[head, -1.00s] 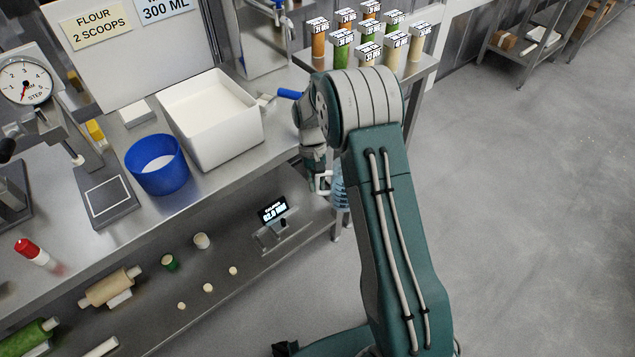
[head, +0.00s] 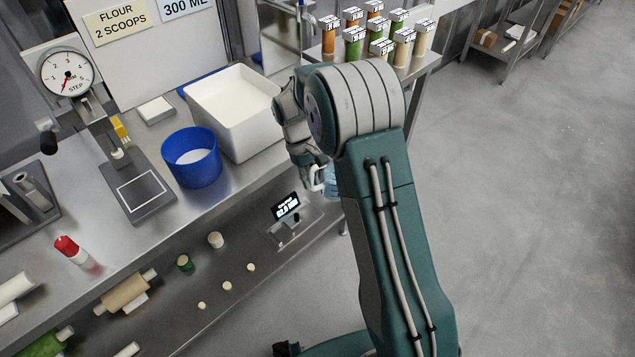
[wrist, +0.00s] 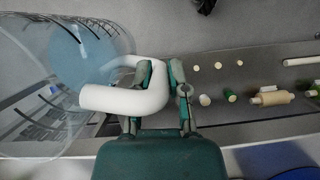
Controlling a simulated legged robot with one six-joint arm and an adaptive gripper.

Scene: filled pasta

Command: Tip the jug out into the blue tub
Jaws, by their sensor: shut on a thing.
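The blue tub (head: 194,172) stands on the steel counter with white contents inside. Its blue edge also shows at the lower right of the wrist view (wrist: 282,160). The jug is clear with a white handle (wrist: 125,100) and fills the left of the wrist view (wrist: 70,60); a bluish patch shows through it. My gripper (wrist: 160,75) is shut on the handle. In the head view my gripper (head: 315,176) is off the counter's front edge, right of the tub, and my arm hides most of the jug (head: 331,182). I cannot tell how far the jug tilts.
A white bin (head: 245,135) of white powder stands between tub and my arm. A scale plate (head: 140,193) lies left of the tub. A lit display (head: 286,206) and small cups (head: 215,240) are on the lower shelf. Open floor lies to the right.

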